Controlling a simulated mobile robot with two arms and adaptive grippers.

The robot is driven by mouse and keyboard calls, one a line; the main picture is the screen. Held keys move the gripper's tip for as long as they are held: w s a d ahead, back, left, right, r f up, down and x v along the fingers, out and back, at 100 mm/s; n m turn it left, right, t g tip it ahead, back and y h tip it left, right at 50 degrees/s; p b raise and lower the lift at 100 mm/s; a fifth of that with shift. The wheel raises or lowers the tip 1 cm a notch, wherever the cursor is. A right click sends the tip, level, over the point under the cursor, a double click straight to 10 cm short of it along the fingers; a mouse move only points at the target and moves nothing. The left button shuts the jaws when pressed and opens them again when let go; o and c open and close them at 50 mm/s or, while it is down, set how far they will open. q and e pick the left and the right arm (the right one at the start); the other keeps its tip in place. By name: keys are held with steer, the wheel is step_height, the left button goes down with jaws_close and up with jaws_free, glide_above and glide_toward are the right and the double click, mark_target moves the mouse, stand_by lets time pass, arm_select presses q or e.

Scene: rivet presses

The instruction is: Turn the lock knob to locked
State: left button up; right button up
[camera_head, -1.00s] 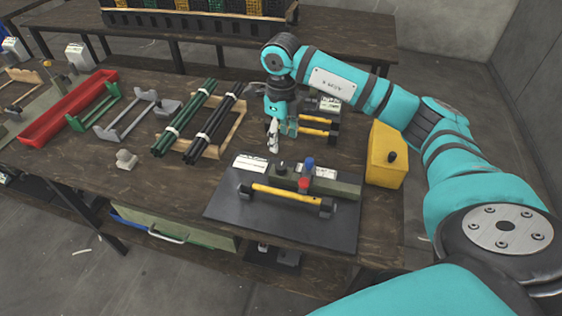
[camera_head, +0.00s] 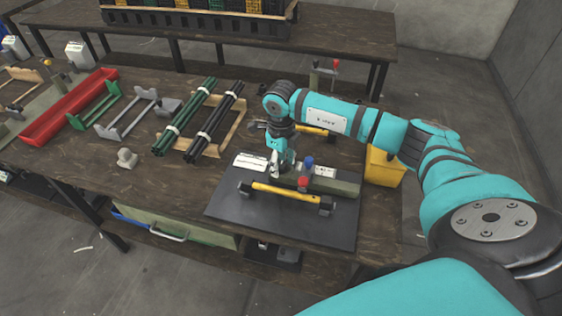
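The press device (camera_head: 335,187), a grey-green block, sits on a dark mat (camera_head: 235,208). A red knob (camera_head: 303,183) and a blue knob (camera_head: 309,161) stand on it. A small black knob, visible before at its left end, is now hidden by my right gripper; I cannot tell which knob is the lock knob. My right gripper (camera_head: 280,168) points down at that left end, just left of the red and blue knobs. Its fingers are too small and overlapped to show whether they are open or touching. My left gripper is not in view.
A yellow bar with black ends (camera_head: 285,194) runs along the front of the device. A white label card (camera_head: 250,161) lies behind left. A yellow box (camera_head: 384,168) stands at right. Green and black rod bundles (camera_head: 213,122) lie at left. The mat's front is clear.

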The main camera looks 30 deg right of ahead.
jaws_close()
steer(key=m, duration=0.8)
steer(key=shift+r+m, duration=0.1)
steer(key=shift+m, duration=0.2)
steer(key=m, duration=0.4)
steer(key=shift+p, duration=0.3)
steer(key=m+p, duration=0.1)
steer(key=m, duration=0.4)
steer(key=shift+w, duration=0.1)
steer(key=shift+m, duration=0.3)
